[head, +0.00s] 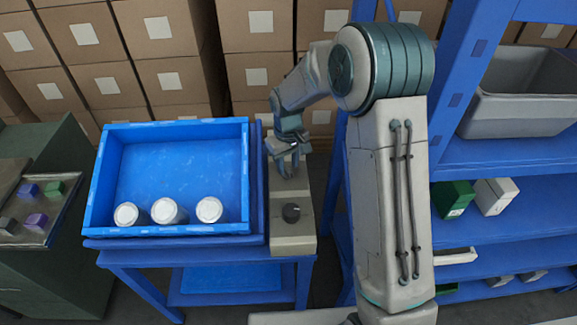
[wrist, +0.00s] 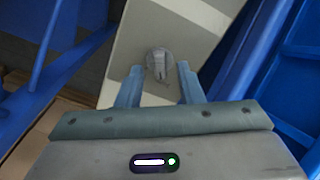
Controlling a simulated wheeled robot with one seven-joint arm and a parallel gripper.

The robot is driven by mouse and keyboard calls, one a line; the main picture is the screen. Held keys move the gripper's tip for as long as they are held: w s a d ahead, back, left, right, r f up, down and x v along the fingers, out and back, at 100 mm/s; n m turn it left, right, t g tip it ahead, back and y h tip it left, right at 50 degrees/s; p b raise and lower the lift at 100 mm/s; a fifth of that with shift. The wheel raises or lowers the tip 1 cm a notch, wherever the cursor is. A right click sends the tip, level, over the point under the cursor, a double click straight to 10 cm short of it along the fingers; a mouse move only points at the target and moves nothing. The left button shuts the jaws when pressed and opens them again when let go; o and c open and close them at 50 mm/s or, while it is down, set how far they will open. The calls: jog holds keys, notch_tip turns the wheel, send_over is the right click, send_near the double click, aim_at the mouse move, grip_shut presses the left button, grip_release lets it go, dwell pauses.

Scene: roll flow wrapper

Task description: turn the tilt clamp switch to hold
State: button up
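A grey control box (head: 292,242) stands beside the blue tray, with a dark round knob (head: 291,212) on its near part. My gripper (head: 288,168) is over the far part of the box, pointing down. In the wrist view my gripper (wrist: 160,68) is open, its two blue-grey fingers apart and nothing held. A grey round switch with a raised ridge (wrist: 159,62) appears between and just beyond the fingertips, on the pale box face (wrist: 128,48). I cannot tell if the fingers touch it, nor whether it is the dark knob of the head view. No label or setting is readable.
A blue tray (head: 172,230) with several white-topped cylinders (head: 168,211) is left of the box. A blue shelf rack (head: 505,156) with a grey bin (head: 520,100) stands at right. Stacked cartons (head: 170,80) fill the back. A dark green cabinet (head: 60,255) is at far left.

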jog(key=shift+f, duration=0.85)
grip_shut()
jog(key=shift+m, duration=0.4)
jog(key=m+b, duration=0.1)
jog(key=m, duration=0.3)
jog(key=shift+m+b, duration=0.3)
jog(key=shift+b, duration=0.05)
jog(key=m, duration=0.6)
jog(key=shift+m, duration=0.4)
